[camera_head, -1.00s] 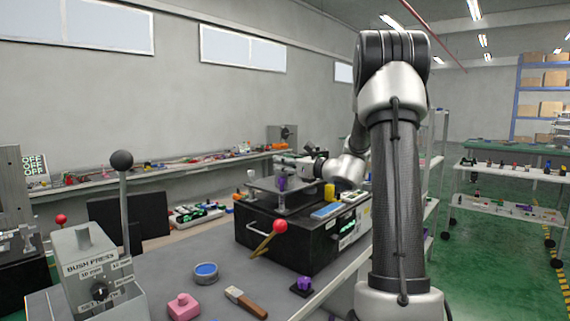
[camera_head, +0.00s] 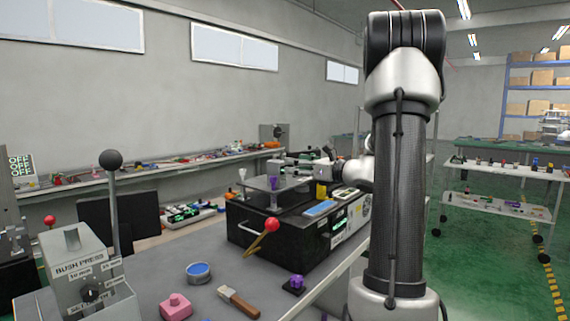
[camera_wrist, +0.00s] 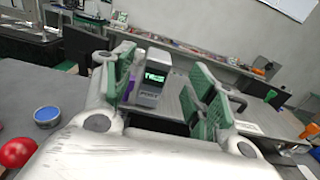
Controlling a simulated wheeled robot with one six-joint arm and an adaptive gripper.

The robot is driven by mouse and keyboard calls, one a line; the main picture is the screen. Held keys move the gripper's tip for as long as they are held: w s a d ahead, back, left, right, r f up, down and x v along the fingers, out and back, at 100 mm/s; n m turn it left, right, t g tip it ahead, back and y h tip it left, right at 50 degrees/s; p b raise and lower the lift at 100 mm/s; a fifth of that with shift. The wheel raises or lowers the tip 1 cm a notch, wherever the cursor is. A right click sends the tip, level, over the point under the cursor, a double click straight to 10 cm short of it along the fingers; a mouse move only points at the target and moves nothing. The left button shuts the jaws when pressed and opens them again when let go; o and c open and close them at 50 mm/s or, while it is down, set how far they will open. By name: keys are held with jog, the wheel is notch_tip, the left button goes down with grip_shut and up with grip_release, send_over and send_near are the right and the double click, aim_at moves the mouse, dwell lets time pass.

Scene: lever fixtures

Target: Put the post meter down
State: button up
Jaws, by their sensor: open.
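The post meter appears to be the small grey box with a lit green display (camera_wrist: 151,78) in the wrist view. It stands upright on the grey raised plate (camera_wrist: 178,98), ahead of my gripper and seen between its fingers. My gripper (camera_wrist: 162,100) has its green-padded fingers spread wide, with nothing clasped between them. In the head view my gripper (camera_head: 288,162) is low over the raised plate (camera_head: 254,183) on the black box. The meter is too small and covered there to make out clearly. A purple piece (camera_head: 273,183) is at the plate, close to the meter.
The black box (camera_head: 290,241) carries a red-knobbed lever (camera_head: 272,224), a yellow cylinder (camera_head: 321,190) and a blue pad (camera_head: 320,208). A bush press (camera_head: 85,268) stands at left. A blue tin (camera_head: 199,273), pink block (camera_head: 175,306) and wooden-handled tool (camera_head: 239,302) lie on the bench.

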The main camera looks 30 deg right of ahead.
jog(key=s+a+f+n+g+y, duration=0.1)
jog(key=s+a+f+n+g, duration=0.2)
jog(key=s+a+n+g, duration=0.45)
jog(key=s+a+f+n+g+y, duration=0.1)
jog(key=s+a+f+n+g, duration=0.25)
jog(key=s+a+n, duration=0.75)
jog(key=s+d+n+h, duration=0.2)
jog(key=s+n+h, duration=0.2)
jog(key=s+n, duration=0.2)
jog(key=s+d+n+g+h, duration=0.1)
jog(key=s+d+n+h, duration=0.2)
jog(key=s+n, duration=0.4)
jog(key=shift+s+d+f+g+h, duration=0.15)
jog(key=shift+f+g+h, duration=0.15)
jog(key=shift+f+h, duration=0.25)
jog(key=shift+r+n, duration=0.1)
jog(key=shift+n, duration=0.15)
